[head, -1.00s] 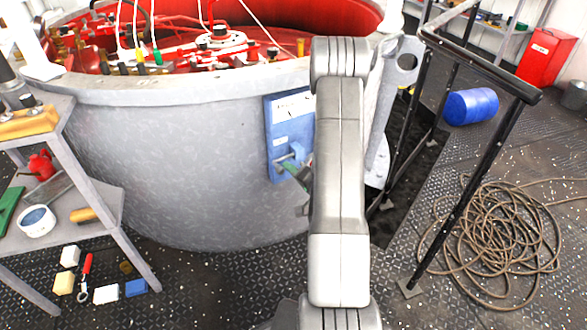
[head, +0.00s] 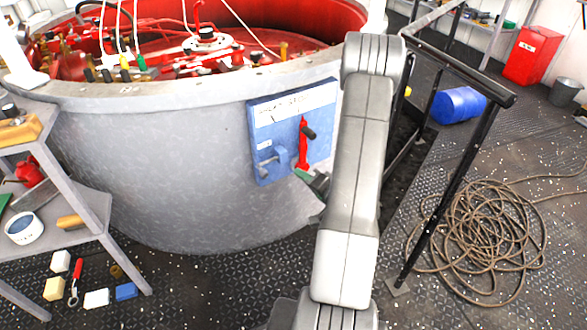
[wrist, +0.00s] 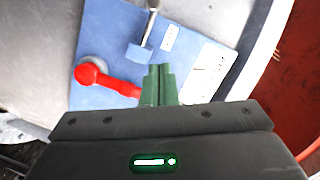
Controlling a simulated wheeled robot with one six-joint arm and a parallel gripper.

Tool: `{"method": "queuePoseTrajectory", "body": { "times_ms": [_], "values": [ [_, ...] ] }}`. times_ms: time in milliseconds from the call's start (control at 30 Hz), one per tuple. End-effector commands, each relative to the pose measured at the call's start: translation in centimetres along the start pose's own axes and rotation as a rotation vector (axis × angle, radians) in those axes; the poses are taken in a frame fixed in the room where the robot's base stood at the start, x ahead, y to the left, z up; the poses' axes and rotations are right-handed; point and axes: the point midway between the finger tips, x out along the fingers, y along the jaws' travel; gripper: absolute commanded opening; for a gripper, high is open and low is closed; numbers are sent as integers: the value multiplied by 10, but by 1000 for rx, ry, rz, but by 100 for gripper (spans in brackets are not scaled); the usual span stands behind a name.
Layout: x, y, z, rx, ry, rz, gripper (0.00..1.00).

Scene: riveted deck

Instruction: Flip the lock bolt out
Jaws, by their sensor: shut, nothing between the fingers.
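A blue panel (head: 322,140) with a white label strip is fixed to the outside of the grey round tank. The lock bolt (head: 267,161), a small grey rod, sits at a blue bracket (head: 283,158) low on the panel's left. In the wrist view the bolt (wrist: 150,28) is a metal rod running into a blue block. My gripper (head: 299,173), with green fingers, is shut and empty below the bracket. In the wrist view its fingertips (wrist: 160,68) appear close beside block and lever; contact cannot be told.
The grey tank wall (head: 170,160) curves around the panel. A black railing (head: 455,165) stands right of my arm, with coiled rope (head: 475,235) beyond. A grey shelf (head: 85,215) stands at left, with small objects on the floor beside it.

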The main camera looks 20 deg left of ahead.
Motion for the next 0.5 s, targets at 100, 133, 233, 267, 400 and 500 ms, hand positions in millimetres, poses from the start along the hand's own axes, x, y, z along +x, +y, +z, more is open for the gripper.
{"method": "queuePoseTrajectory", "body": {
  "times_ms": [100,133,233,267,400,500],
  "values": [
    [-12,0,-1,1,1,1,0],
    [-14,0,0,0,1,1,0],
    [-19,0,0,0,1,0,0],
    [-19,0,0,0,0,0,0],
    [-21,0,0,0,-1,-1,0],
    [-21,0,0,0,-1,-1,0]
  ]
}}
